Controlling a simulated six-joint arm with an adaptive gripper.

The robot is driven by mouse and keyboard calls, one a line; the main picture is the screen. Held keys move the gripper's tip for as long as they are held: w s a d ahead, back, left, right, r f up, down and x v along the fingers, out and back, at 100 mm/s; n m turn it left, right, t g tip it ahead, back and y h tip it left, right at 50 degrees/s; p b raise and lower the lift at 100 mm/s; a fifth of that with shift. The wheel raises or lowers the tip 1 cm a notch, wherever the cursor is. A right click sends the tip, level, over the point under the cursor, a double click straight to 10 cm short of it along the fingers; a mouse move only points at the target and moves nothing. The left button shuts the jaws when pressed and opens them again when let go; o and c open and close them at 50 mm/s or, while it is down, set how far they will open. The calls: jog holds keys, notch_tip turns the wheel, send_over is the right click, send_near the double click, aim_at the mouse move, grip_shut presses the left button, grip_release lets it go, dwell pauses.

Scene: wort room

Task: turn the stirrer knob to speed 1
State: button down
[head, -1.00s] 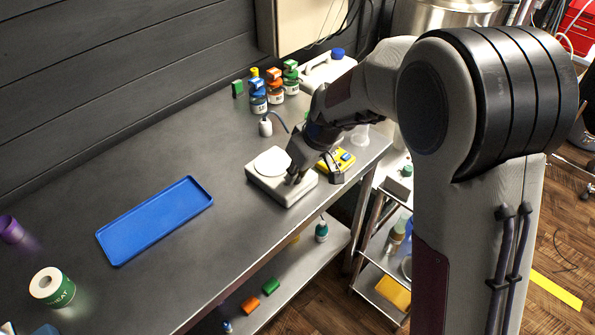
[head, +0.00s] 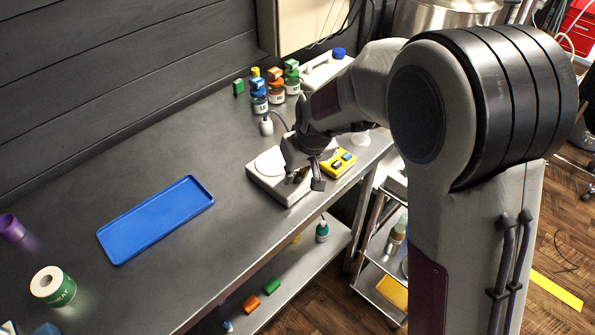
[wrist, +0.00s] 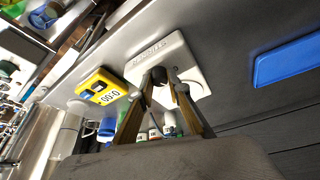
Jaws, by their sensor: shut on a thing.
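The white stirrer (head: 285,195) sits on the steel bench, with a round pale plate (head: 269,161) on its top. It also shows in the wrist view (wrist: 178,45), with dark lettering along one side. My gripper (head: 298,178) is down at the stirrer's front right part. In the wrist view, its two brownish fingers (wrist: 160,77) are on either side of the dark knob (wrist: 160,75) and shut on it. The fingers hide part of the knob. Its pointer and speed marks cannot be read.
A yellow device (head: 340,163) with a display lies just right of the stirrer. A probe (head: 266,127) stands behind it, near several coloured-lid jars (head: 275,92). A blue tray (head: 155,220) lies to the left. The bench between tray and stirrer is clear.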

dwell(0.3)
jog(key=c, duration=1.9)
grip_release()
jog(key=shift+r, duration=0.1)
jog(key=shift+v, duration=5.9)
jog(key=shift+s, duration=0.15)
